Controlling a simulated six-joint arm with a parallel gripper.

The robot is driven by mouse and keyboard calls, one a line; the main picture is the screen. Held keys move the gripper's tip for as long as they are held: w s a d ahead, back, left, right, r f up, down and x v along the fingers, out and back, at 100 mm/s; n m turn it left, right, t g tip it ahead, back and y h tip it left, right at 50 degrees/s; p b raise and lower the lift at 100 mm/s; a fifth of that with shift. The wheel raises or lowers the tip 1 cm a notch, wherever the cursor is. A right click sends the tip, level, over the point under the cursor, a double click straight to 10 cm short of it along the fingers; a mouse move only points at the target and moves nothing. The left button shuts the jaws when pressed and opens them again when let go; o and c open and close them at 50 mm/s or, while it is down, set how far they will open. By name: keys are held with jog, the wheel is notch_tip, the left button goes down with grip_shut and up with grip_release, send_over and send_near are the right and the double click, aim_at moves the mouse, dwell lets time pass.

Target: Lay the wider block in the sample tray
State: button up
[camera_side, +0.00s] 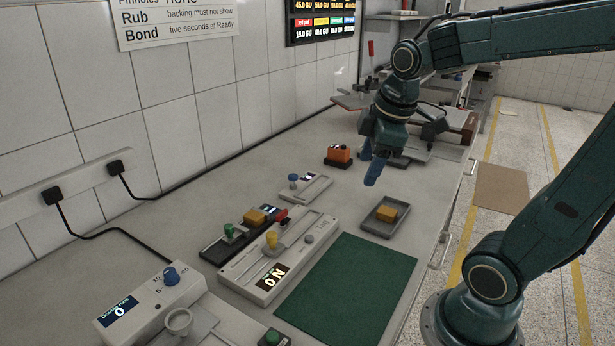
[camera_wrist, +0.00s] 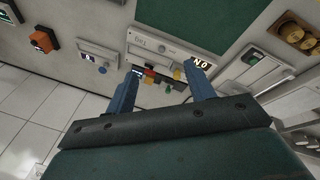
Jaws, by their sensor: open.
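My gripper (camera_side: 374,168) is in the air over the back part of the bench, behind the grey tray. Its two blue fingers are apart with nothing between them in the wrist view (camera_wrist: 164,88). A yellow-orange block (camera_side: 387,212) lies in a shallow dark-grey tray (camera_side: 368,224), right of the bench middle. Another yellow-orange block (camera_side: 255,217) sits on or by a black strip device at the left. Which block is wider I cannot tell surely. My gripper touches neither block. The tray is not clearly seen in the wrist view.
A green mat (camera_side: 350,292) lies at the front. Left of it is a long pale device (camera_side: 262,280) with a yellow lever and a display. A blue-knobbed device (camera_side: 305,188) and an orange unit on a black base (camera_side: 339,154) stand further back.

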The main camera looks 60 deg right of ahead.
jog(key=s+a+m+t+y, duration=0.1)
jog(key=s+a+m+t, duration=0.1)
jog(key=s+a+m, duration=0.4)
jog(key=shift+s+a+r, duration=0.4)
jog(key=shift+s+a, duration=0.25)
jog(key=shift+a, duration=0.35)
dwell(0.6)
